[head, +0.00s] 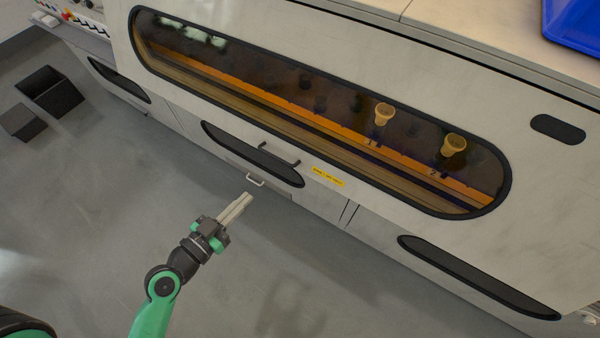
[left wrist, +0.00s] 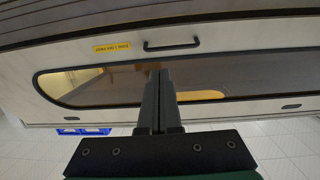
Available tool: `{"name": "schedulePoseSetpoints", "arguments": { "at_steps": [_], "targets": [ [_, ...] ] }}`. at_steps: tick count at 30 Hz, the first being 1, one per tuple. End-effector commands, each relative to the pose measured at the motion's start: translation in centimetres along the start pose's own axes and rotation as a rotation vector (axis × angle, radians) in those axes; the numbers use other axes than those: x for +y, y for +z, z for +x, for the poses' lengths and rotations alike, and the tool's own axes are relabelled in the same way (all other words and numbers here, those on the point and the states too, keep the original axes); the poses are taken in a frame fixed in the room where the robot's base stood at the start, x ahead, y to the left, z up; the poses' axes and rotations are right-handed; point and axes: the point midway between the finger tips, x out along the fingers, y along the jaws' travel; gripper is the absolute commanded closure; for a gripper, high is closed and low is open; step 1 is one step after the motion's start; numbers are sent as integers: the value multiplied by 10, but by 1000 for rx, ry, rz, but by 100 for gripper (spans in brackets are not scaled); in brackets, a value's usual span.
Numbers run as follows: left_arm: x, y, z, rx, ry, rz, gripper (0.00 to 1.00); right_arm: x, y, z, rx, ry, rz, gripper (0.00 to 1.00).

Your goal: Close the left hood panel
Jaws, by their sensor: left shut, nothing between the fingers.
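The hood panel (head: 225,90) is a pale front panel with a long, dark-rimmed tinted window. It also shows in the left wrist view (left wrist: 235,48), with its dark bar handle (left wrist: 171,45) beside a yellow label (left wrist: 112,48). The same handle (head: 278,153) and label (head: 327,176) sit low on the panel in the head view. The panel looks lowered over the front; I cannot tell if it is fully seated. My left gripper (head: 248,198) is shut and empty, in front of the machine and apart from the handle. Its fingers (left wrist: 160,75) cover part of the window. My right gripper is out of view.
Two yellowish bulb-like pieces (head: 383,114) show at the window's right part. A blue bin (head: 572,25) rests on top of the machine. Dark boxes (head: 50,92) stand on the left floor. Floor around my left arm is clear.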

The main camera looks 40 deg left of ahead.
Motion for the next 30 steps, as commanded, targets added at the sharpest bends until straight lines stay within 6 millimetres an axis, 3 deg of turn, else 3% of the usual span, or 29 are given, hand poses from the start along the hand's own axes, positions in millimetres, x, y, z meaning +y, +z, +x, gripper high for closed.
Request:
{"name": "schedulePoseSetpoints", "arguments": {
  "at_steps": [1, 5, 14, 30],
  "targets": [
    [-3, -10, -8, -12, -17, -9, 100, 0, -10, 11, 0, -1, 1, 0],
    [-8, -9, -15, -32, -40, -22, 100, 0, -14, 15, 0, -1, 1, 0],
    [-10, -8, -4, -33, -42, -22, 100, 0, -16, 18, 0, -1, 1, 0],
    [-14, -4, 103, -30, -44, -21, 100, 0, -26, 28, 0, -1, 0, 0]
  ]
}}
